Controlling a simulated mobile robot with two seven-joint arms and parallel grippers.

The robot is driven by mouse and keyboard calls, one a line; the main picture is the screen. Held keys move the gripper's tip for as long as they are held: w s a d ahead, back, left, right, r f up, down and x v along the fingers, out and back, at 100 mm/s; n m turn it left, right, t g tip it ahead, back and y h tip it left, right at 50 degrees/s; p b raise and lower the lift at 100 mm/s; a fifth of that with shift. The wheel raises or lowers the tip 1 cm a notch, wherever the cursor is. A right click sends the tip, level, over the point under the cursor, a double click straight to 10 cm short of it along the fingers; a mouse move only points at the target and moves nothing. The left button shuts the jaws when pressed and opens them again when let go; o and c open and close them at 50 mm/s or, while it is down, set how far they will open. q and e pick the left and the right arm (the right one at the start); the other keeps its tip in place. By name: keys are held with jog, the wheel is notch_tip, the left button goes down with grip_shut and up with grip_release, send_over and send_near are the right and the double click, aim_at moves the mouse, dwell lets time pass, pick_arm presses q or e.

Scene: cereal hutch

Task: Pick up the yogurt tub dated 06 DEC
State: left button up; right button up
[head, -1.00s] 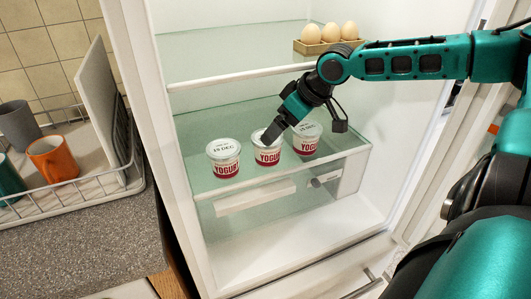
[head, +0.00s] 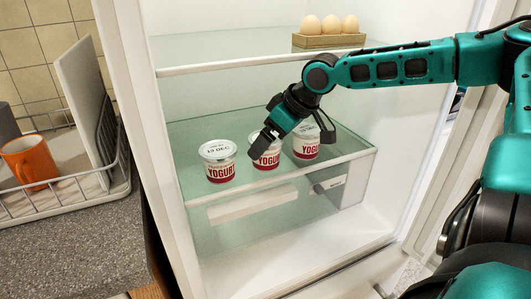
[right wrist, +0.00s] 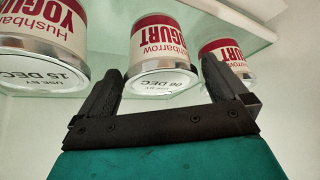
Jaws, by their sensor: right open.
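The yogurt tub dated 06 DEC (right wrist: 160,55) is the middle of three white-and-red tubs. In the right wrist view it appears upside down, ahead of and between the spread fingers. In the head view this middle tub (head: 267,160) is partly covered by my right gripper (head: 259,145). The gripper is open and empty; it also shows in the right wrist view (right wrist: 165,85). I cannot tell whether a finger touches the tub. A tub dated 15 DEC (right wrist: 40,45) is at the left of the wrist view. My left gripper is not in view.
In the head view, other tubs stand left (head: 219,165) and right (head: 306,147) on the same glass shelf (head: 225,122). Eggs (head: 330,25) in a tray sit on the shelf above. A dish rack with an orange mug (head: 28,160) stands outside, left.

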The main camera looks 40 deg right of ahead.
jog(key=c, duration=1)
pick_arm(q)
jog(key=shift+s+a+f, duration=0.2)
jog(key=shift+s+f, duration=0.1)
pick_arm(e)
jog(key=shift+c, duration=0.2)
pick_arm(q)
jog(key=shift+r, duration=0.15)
